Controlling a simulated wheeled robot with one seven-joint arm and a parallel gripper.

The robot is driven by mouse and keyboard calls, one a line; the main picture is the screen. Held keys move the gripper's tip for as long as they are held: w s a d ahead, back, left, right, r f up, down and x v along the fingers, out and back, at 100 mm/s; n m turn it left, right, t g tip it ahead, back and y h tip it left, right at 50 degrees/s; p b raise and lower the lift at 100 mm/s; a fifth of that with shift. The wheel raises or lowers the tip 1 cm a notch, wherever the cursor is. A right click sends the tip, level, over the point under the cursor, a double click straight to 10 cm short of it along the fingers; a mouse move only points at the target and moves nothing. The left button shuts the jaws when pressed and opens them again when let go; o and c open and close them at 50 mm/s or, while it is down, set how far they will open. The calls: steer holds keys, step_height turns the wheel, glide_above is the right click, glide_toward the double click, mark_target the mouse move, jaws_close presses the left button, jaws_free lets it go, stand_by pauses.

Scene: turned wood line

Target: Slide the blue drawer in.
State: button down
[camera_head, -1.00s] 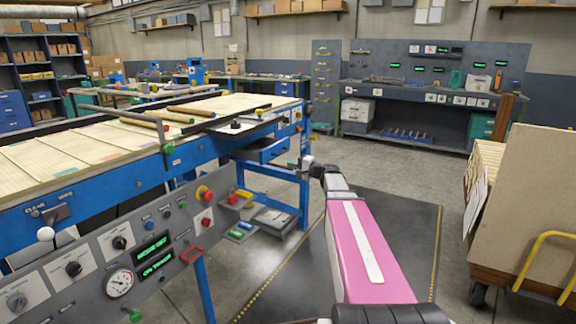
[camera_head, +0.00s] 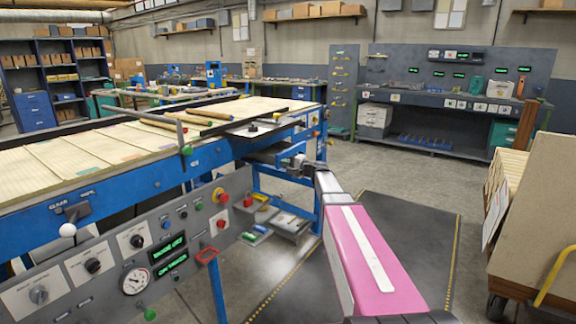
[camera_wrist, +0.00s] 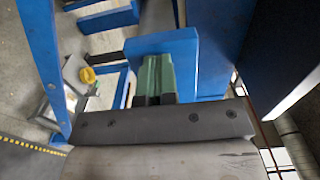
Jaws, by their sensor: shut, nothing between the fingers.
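The blue drawer (camera_head: 292,149) sticks out from under the right end of the blue machine table in the head view. Its dark inside or top shows behind its blue front. In the wrist view the drawer's blue front panel (camera_wrist: 180,46) stands just ahead of my fingers. My gripper (camera_head: 296,166) is at the drawer's front in the head view. In the wrist view its greenish fingers (camera_wrist: 155,68) are shut together and empty, pointing at the panel. They overlap the panel in the picture; I cannot tell whether they touch it.
The blue machine table (camera_head: 150,178) with wooden boards on top fills the left. A control panel (camera_head: 125,255) stands in front of it. A low shelf (camera_head: 285,222) with small items is below the drawer. A cart with boards (camera_head: 540,215) stands at the right. Dark floor mat (camera_head: 400,240) is clear.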

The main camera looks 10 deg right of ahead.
mark_target(269, 163)
steer(key=x, duration=1)
steer(key=shift+w+a, duration=0.2)
steer(key=shift+w, duration=0.1)
steer(key=shift+r, duration=0.1)
steer(key=shift+s+d, duration=0.3)
steer(key=shift+s, duration=0.05)
steer(key=v, duration=1.3)
steer(key=s+a+f+n+g+h, duration=0.2)
steer(key=s+f+g+h, duration=0.15)
steer(key=s+f, duration=0.55)
steer(key=s+a+f+n+g+h, duration=0.2)
steer(key=s+f+n+g, duration=0.15)
steer(key=s+f, duration=0.55)
steer(key=s+d+f+n+g+h, duration=0.1)
steer(key=s+d+f+g+h, duration=0.1)
steer(key=s, duration=0.7)
steer(key=s+d+f+n+g+h, duration=0.1)
steer(key=s+d+f+h, duration=0.4)
steer(key=s, duration=0.5)
steer(key=shift+f+n+g+h, duration=0.35)
steer(key=shift+f+g+h, duration=0.25)
steer(key=shift+g, duration=0.3)
